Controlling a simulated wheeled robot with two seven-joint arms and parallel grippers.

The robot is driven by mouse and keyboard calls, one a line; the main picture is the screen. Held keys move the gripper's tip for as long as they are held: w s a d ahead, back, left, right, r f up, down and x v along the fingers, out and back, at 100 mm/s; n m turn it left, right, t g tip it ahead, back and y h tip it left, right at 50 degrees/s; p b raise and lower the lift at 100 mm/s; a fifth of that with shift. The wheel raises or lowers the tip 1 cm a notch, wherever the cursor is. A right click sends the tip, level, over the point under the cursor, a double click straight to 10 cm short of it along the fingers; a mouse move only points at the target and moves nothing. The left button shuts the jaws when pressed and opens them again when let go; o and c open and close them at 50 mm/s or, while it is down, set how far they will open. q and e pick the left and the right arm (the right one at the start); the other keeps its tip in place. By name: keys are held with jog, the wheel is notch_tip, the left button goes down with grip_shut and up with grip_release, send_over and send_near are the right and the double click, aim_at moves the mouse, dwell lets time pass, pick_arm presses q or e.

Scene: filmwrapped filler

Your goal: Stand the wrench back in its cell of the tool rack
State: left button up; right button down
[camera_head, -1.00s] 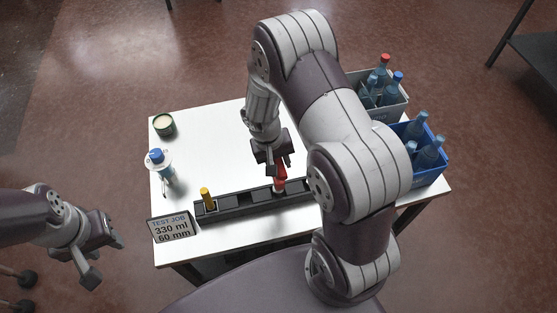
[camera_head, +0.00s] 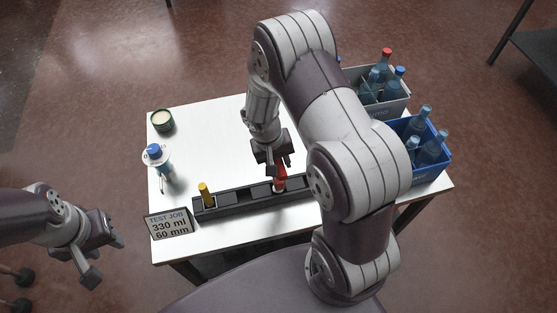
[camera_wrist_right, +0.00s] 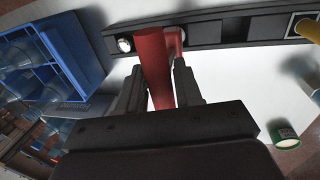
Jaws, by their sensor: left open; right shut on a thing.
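The red wrench (camera_head: 281,176) is held by my right gripper (camera_head: 271,166) over the tool rack. In the right wrist view the red shaft (camera_wrist_right: 153,65) stands between the fingers of my right gripper (camera_wrist_right: 159,88), which is shut on it. Its lower end is at the rack, but I cannot tell how deep it sits in a cell. The dark tool rack (camera_head: 233,202) lies along the near side of the table, with several cells. A yellow-handled tool (camera_head: 205,192) stands in its left end cell. My left gripper (camera_head: 104,258) is open and empty, left of the table.
A sign (camera_head: 169,224) stands left of the rack. A blue-capped bottle (camera_head: 156,157) and a green tin (camera_head: 162,121) are at the table's left. A grey crate (camera_head: 388,109) and a blue crate (camera_head: 432,167) hold bottles at the right. The table's middle (camera_head: 210,140) is clear.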

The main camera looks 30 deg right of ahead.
jog(key=shift+f+b, duration=0.45)
jog(key=shift+f, duration=0.15)
jog(key=c, duration=0.7)
grip_release()
jog(key=shift+o, duration=0.2)
notch_tip(320, 180, up, 12)
jog(key=a, duration=0.2)
jog(key=shift+w+a+r+p, duration=0.25)
jog(key=shift+w+p, duration=0.1)
jog(key=shift+p, duration=0.1)
